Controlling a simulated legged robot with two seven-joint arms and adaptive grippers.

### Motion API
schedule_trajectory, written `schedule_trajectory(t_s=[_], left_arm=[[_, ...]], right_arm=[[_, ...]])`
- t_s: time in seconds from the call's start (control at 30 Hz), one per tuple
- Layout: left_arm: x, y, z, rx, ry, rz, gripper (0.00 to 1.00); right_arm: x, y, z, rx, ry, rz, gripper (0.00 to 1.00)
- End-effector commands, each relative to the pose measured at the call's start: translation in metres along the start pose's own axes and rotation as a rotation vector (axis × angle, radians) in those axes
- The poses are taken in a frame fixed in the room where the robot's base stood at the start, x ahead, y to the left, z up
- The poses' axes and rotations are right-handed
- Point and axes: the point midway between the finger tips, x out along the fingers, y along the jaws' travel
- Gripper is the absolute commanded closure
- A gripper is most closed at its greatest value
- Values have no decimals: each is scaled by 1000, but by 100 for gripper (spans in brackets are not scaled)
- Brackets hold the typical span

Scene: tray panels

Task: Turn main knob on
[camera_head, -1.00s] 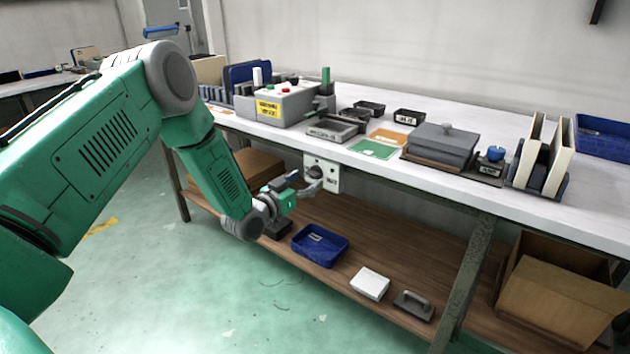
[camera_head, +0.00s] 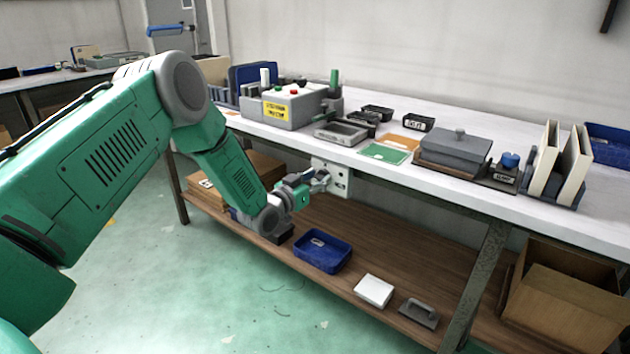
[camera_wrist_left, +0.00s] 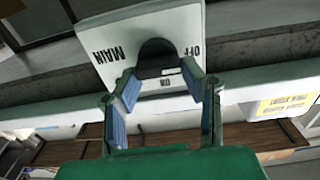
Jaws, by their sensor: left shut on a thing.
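The white main switch panel (camera_head: 342,184) hangs under the front edge of the bench. In the left wrist view this panel (camera_wrist_left: 98,38) appears upside down, with the words MAIN, OFF and ON. The dark round knob (camera_wrist_left: 157,50) sits at its middle, with ON printed below it and OFF to its upper right in this view. My left gripper (camera_head: 322,181) is at the panel. In the left wrist view its fingers (camera_wrist_left: 166,80) lie on both sides of the knob and are shut on it. The fingers partly hide the knob, and I cannot tell its exact setting. My right gripper is not in view.
The bench top (camera_head: 450,190) above the panel carries a control box (camera_head: 290,108), a grey lidded box (camera_head: 455,152) and several small trays. The lower shelf holds a blue tray (camera_head: 322,250), a white box (camera_head: 374,290) and a cardboard box (camera_head: 565,300). The floor in front is clear.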

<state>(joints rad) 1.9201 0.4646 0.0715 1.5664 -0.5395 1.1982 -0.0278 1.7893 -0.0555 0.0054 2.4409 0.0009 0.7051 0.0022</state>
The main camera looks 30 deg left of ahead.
Motion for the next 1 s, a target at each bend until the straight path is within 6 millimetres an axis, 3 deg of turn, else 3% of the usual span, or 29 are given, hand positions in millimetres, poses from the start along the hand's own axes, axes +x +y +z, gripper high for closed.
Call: schedule_trajectory(t_s=[0.03,0.63,1.0], left_arm=[[-5,-6,10,2,-24,-13,92],[-6,-5,14,34,-33,-10,92],[-6,-4,12,275,-34,-6,92]], right_arm=[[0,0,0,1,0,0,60],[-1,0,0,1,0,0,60],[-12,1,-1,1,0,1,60]])
